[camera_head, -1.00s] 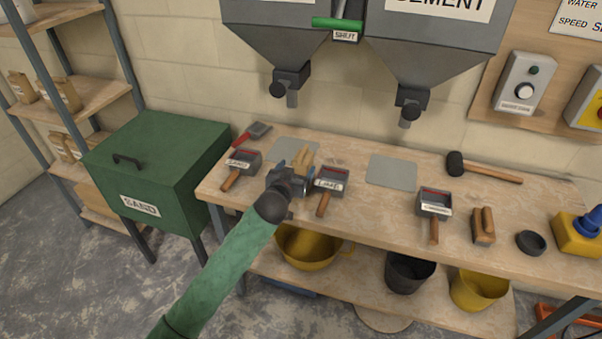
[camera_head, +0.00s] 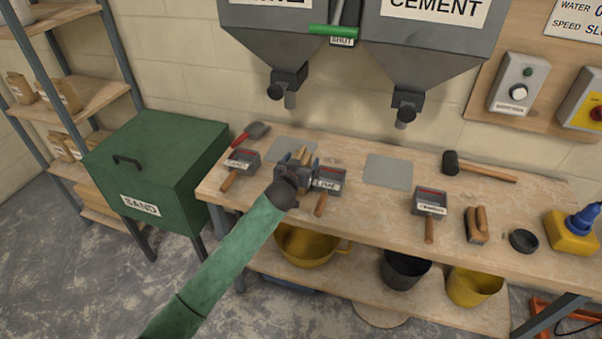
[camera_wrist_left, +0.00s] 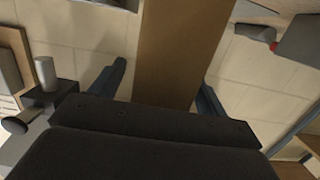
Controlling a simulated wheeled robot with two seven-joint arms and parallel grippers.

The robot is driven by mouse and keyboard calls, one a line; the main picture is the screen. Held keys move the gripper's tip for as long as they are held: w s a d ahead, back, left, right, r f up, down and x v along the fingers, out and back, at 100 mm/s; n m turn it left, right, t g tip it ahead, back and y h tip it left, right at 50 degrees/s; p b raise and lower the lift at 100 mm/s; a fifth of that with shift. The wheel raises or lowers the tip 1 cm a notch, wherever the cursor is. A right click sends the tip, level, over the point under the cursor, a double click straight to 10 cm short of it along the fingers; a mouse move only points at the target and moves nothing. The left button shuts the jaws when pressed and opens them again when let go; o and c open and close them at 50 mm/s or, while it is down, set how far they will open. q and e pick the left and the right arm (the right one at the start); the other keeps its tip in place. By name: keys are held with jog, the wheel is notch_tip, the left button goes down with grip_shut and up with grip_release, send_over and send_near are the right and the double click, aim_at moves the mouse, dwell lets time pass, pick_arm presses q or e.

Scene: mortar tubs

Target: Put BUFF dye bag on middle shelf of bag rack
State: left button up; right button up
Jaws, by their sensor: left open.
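A tan paper bag (camera_head: 302,154) stands on the workbench between two small scoops, mostly hidden behind my left gripper; no name can be read on it. My left gripper (camera_head: 297,164) is open, with its fingers on either side of the bag. In the left wrist view the bag's plain brown face (camera_wrist_left: 172,45) rises between the two spread fingers, closer to the right one; I cannot tell whether it touches. The bag rack (camera_head: 90,88) stands at the far left, with several tan bags on its middle and lower shelves. My right gripper is not in view.
The scoop labelled LIME (camera_head: 329,180) is close on the gripper's right, and another scoop (camera_head: 241,160) is on its left. The green SAND bin (camera_head: 160,160) stands between bench and rack. Hoppers (camera_head: 430,50) hang above the bench. A grey plate (camera_head: 388,171) lies bare.

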pick_arm(q)
jog(key=shift+r, duration=0.15)
grip_shut()
